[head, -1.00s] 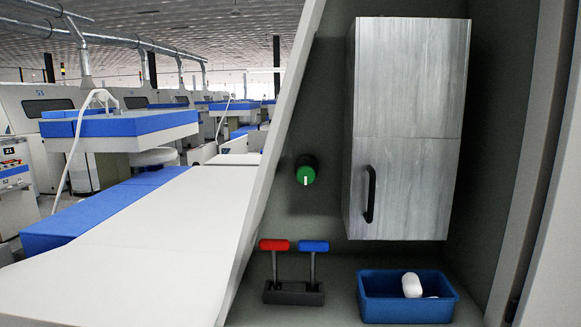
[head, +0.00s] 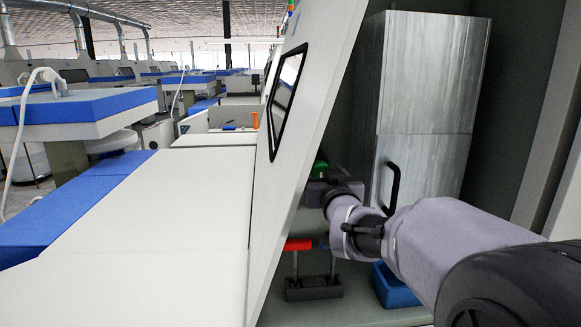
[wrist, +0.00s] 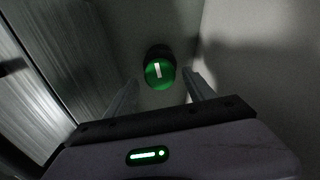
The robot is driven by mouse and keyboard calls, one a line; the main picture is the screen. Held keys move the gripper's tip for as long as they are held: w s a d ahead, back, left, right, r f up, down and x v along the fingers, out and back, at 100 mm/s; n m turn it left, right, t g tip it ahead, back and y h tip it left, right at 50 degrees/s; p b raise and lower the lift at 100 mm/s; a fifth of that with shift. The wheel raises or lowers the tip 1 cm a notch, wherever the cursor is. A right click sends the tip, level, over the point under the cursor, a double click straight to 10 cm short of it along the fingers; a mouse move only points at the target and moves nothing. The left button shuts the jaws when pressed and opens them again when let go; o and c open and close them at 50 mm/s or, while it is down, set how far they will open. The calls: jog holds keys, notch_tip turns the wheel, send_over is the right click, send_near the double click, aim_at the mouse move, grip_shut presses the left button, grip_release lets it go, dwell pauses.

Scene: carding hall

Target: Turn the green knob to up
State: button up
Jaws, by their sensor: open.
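The green knob (wrist: 160,73) sits on a dark base on the wall panel. In the wrist view its white mark runs nearly upright in the picture. In the head view the knob (head: 320,166) is partly hidden by my gripper (head: 323,190), and its mark cannot be made out. In the wrist view my gripper (wrist: 160,84) is open, with one finger on each side of the knob in the picture. I see a gap between each finger and the knob, and cannot tell how far the fingertips reach along it.
A grey cabinet (head: 428,80) with a black handle (head: 392,187) is right of the knob in the head view. Below are a red-handled lever (head: 298,244) and a mostly hidden blue one. A blue tray (head: 392,290) is partly behind my arm. A slanted white panel (head: 300,150) stands left.

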aim_at(321, 170)
jog(key=shift+w, duration=1.6)
jog(key=c, duration=1.3)
